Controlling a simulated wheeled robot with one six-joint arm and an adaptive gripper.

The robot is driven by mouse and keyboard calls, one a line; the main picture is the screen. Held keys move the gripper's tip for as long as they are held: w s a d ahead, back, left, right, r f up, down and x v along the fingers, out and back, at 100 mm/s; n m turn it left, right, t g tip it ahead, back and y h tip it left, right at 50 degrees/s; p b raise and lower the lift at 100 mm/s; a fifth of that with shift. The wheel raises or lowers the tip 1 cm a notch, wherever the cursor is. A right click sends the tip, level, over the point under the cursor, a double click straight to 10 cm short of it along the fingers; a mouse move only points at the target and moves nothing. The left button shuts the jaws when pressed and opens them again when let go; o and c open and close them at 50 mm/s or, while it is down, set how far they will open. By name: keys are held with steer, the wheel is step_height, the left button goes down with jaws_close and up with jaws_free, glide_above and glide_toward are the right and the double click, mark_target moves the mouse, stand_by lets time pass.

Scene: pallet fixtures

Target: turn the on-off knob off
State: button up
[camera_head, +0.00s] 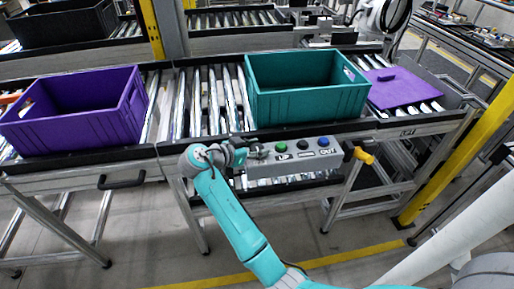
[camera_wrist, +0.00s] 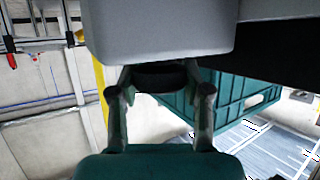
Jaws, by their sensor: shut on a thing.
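The grey control box (camera_head: 292,160) is mounted on the front of the conveyor, with a green, a black and a blue button on top. The on-off knob (camera_wrist: 162,77) shows in the wrist view as a dark round piece on the grey box. My gripper (camera_head: 257,152) is at the left end of the box. In the wrist view my gripper (camera_wrist: 160,86) has one finger on each side of the knob and is shut on it. In the head view the knob is hidden by my gripper, and its turn position cannot be told.
A teal crate (camera_head: 305,103) stands on the rollers behind the box. A purple crate (camera_head: 70,136) is at the left and a purple panel (camera_head: 400,90) at the right. A yellow handle (camera_head: 363,155) sits at the box's right end. The floor in front is clear.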

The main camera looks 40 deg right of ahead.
mark_target(257, 147)
steer(key=shift+f+m+g, duration=0.1)
steer(key=shift+m+g, duration=0.4)
steer(key=o, duration=1.2)
step_height(257, 147, up, 10)
steer(key=shift+r, duration=0.1)
stand_by(0.3)
